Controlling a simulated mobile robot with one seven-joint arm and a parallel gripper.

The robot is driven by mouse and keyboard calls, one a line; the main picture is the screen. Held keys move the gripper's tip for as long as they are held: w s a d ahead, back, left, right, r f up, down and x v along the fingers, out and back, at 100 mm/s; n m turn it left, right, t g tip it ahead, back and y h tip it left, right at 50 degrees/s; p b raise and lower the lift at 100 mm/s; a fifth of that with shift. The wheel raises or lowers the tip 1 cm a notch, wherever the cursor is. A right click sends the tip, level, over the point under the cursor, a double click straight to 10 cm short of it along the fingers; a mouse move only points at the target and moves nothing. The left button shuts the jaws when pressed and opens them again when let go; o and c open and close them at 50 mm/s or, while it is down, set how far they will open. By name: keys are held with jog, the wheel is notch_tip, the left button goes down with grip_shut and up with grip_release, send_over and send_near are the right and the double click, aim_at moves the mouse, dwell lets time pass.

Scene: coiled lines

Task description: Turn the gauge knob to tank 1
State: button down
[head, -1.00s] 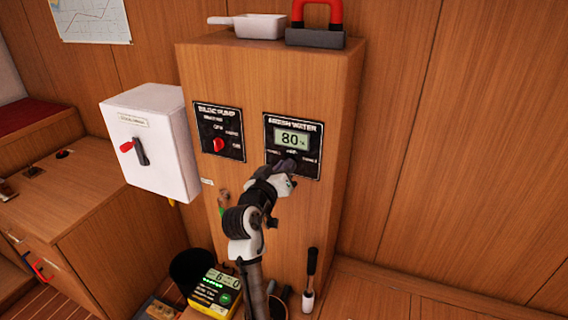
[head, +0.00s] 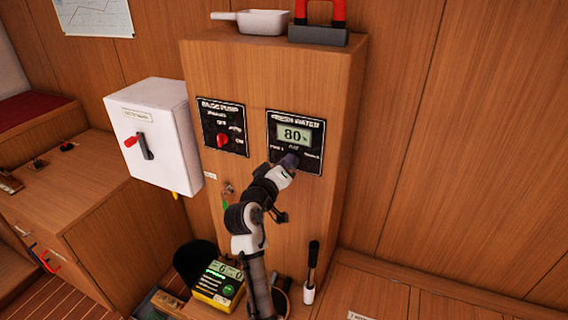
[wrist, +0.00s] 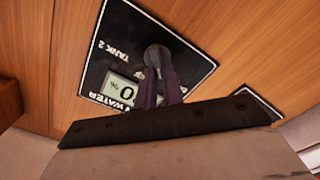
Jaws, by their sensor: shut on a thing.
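The fresh water gauge panel (head: 309,126) is a black plate on the wooden cabinet front, with a display reading 80. My gripper (head: 288,160) is at the panel's lower part, below the display, and hides most of the knob in the head view. In the wrist view the panel (wrist: 103,62) appears upside down, with the "TANK 2" label readable. There the round dark gauge knob (wrist: 157,56) sits between the fingertips of my gripper (wrist: 158,80), which is shut on it. The knob's pointer direction cannot be told.
Left of the gauge is the bilge pump panel (head: 223,128) with a red knob. A white switch box (head: 150,135) hangs further left. A white pan (head: 262,21) and a red-handled item (head: 318,35) lie on top. A yellow meter (head: 217,288) stands below.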

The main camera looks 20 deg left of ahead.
jog(key=c, duration=1.5)
grip_release()
jog(key=s+b, duration=0.1)
jog(key=s, duration=0.3)
jog(key=s+b, duration=0.1)
jog(key=s, duration=0.4)
jog(key=s+b, duration=0.2)
jog(key=s, duration=0.2)
jog(key=shift+s+a, duration=0.25)
jog(key=shift+s, duration=0.15)
